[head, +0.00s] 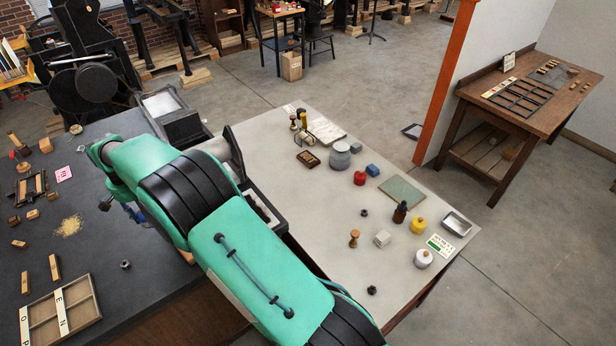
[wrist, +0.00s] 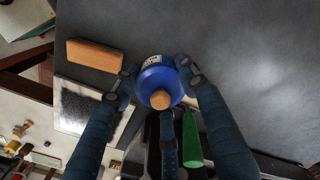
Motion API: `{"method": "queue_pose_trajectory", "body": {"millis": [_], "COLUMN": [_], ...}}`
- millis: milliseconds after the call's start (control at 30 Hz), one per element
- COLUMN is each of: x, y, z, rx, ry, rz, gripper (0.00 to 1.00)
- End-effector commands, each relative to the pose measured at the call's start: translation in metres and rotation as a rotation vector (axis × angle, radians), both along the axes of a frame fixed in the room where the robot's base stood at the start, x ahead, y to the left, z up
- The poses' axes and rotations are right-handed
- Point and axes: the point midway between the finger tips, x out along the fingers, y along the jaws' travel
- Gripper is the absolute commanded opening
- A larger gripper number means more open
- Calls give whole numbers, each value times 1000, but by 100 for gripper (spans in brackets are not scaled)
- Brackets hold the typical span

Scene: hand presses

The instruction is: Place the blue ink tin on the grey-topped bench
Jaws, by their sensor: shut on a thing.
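The blue ink tin (wrist: 157,75) is a round blue can with a pale label and a tan cork-like knob. In the wrist view my gripper (wrist: 158,88) is shut on it, with fingers at both sides and one below. The dark bench top lies behind it; I cannot tell whether the tin touches it. In the head view my arm reaches over the dark bench at left and hides most of the gripper and the tin. The grey-topped bench (head: 330,225), light grey, stands right of my arm.
The light bench carries a grey jar (head: 340,156), red pot (head: 360,178), glass plate (head: 401,193), yellow pot (head: 418,225) and white pot (head: 423,258). Its centre-left is fairly clear. The dark bench (head: 110,235) holds wooden blocks and a type case (head: 60,315). A green-handled thing (wrist: 192,140) is near the tin.

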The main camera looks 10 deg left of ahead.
Motion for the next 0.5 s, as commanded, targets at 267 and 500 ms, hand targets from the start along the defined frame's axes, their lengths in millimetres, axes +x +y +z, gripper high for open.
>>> {"method": "queue_pose_trajectory", "body": {"millis": [267, 500], "x": [1, 18], "y": [1, -27], "z": [41, 52], "rx": [4, 2], "ry": [-2, -1], "rz": [0, -56], "gripper": [7, 7]}}
